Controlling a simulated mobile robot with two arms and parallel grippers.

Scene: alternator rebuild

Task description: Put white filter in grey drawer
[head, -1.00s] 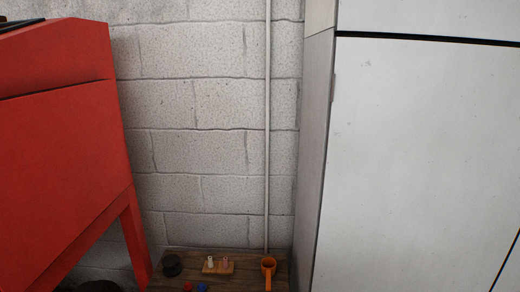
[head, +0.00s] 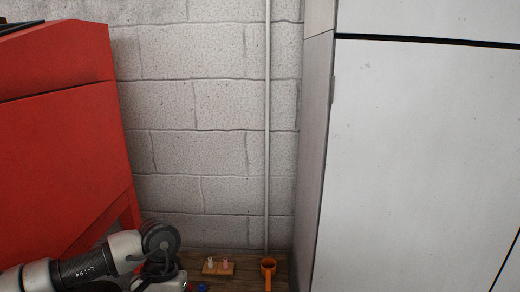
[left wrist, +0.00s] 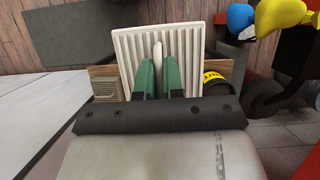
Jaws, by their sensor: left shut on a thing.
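The white filter (left wrist: 190,42) is a square, ribbed panel in the left wrist view. My left gripper (left wrist: 160,68) has its two green fingers shut on a pale upright tab at the filter's middle. In the head view my left arm comes in at the bottom left, with its gripper at or below the bottom edge; the filter does not show there. My right gripper is in neither view. I cannot make out a grey drawer for certain in either view.
A red cabinet (head: 55,120) stands left and a tall white cabinet (head: 425,160) right. A black round thing with a yellow band (left wrist: 218,88) is beside the filter.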

